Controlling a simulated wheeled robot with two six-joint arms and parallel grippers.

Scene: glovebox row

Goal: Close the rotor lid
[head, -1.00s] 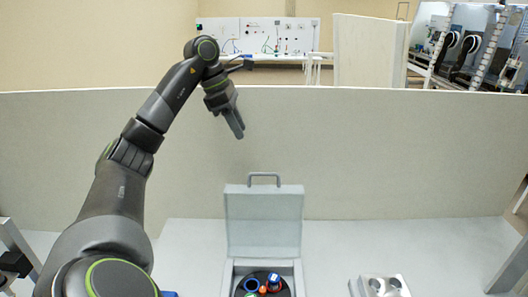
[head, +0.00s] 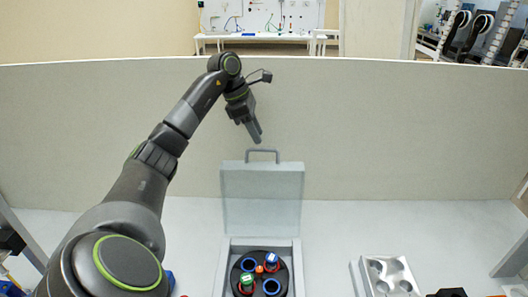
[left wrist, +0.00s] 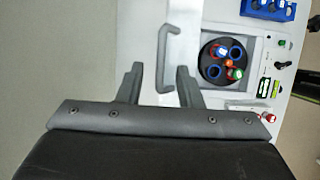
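The grey rotor lid (head: 262,198) stands open and upright at the back of a box-shaped unit. Its U-shaped handle (head: 262,152) is at the top edge. The dark round rotor (head: 244,265) lies uncovered in front of it, holding several blue-, red- and green-coloured tubes. My left gripper (head: 256,134) hangs just above the handle, pointing down. In the left wrist view its fingers (left wrist: 158,78) are apart and empty, with the handle (left wrist: 164,45) showing between and beyond them; I see no contact. The rotor (left wrist: 207,72) lies to the right there. My right gripper does not show clearly.
A metal block with round holes (head: 404,274) stands right of the unit. A blue rack (left wrist: 268,12) and a panel with knobs (left wrist: 281,65) show in the left wrist view. A beige wall (head: 400,140) runs behind the table. The table (head: 335,235) between unit and block is clear.

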